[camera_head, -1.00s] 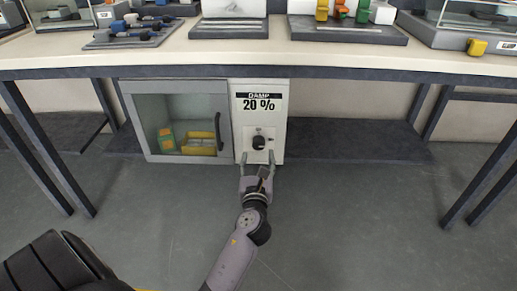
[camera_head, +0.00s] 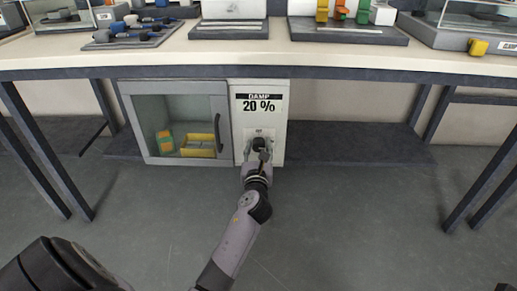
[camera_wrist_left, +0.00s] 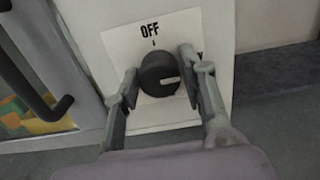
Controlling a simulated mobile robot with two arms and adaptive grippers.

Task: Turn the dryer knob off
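The dryer (camera_head: 260,100) is a white panel under the table with a "DAMP 20 %" sign. Its black knob (camera_head: 259,143) sits low on the panel. In the left wrist view the knob (camera_wrist_left: 159,74) is round, on a white label reading "OFF" above it; a pale mark on it points to the right, not up at "OFF". My left gripper (camera_head: 258,150) is at the knob. In the left wrist view its fingers (camera_wrist_left: 160,72) are spread, one on each side of the knob, with a gap visible at the left. My right gripper is not in view.
The dryer's glass door (camera_head: 182,125) with a dark handle (camera_head: 218,132) is shut to the left of the panel; a yellow tray (camera_head: 198,145) and a green-orange box (camera_head: 165,140) show inside. The table edge (camera_head: 350,74) overhangs above. A dark low shelf (camera_head: 350,142) lies to the right.

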